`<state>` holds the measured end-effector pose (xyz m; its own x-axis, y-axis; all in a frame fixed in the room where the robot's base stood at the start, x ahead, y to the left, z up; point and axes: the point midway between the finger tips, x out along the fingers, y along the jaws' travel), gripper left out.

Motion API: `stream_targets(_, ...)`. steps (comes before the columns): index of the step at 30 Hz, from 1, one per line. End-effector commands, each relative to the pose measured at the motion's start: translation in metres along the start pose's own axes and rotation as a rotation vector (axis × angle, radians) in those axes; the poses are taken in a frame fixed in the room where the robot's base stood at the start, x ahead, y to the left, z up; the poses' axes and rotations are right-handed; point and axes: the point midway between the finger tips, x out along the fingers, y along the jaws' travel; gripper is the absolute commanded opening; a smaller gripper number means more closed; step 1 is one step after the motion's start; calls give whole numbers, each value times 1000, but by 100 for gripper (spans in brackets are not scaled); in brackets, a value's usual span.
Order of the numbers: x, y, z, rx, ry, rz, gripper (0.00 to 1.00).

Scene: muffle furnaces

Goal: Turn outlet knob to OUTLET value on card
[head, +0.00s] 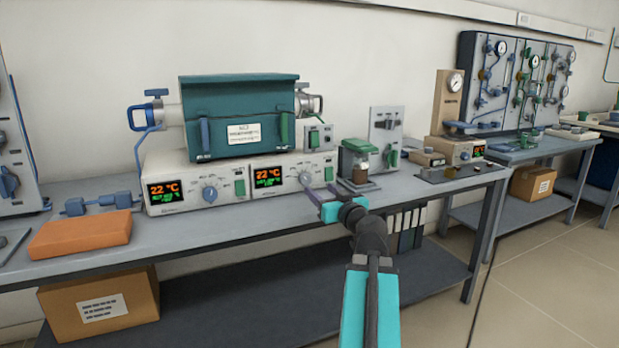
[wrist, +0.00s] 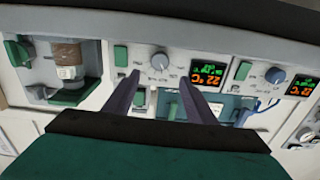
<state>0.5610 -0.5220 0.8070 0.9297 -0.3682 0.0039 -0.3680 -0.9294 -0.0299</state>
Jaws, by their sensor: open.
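The teal tube furnace stands on a white base with two control panels. The left panel has a blue-grey knob (head: 210,193) and the right panel a pale grey knob (head: 305,180); both displays read 22 °C. Which knob is the outlet knob is too small to read. A white card (head: 244,133) is on the furnace front, its text illegible. My gripper (head: 313,192) is open and empty before the right panel. In the wrist view, the panels appear upside down; the pale knob (wrist: 158,61) lies between and beyond the fingertips (wrist: 158,77), apparently untouched. The blue-grey knob (wrist: 274,75) is right.
Right of the furnace stand a green-topped device (head: 360,160) with a brown-capped jar and a grey switch panel (head: 386,130). An orange block (head: 82,235) lies at left. The bench front (head: 235,225) before the panels is clear.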

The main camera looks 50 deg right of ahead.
Motion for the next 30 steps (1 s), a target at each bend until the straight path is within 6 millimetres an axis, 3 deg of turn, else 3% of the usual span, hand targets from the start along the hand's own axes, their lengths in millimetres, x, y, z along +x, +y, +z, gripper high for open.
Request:
stream_targets(27, 12, 0, -2, 2, -5, 9, 51)
stream_targets(30, 25, 1, 0, 3, -5, 7, 51)
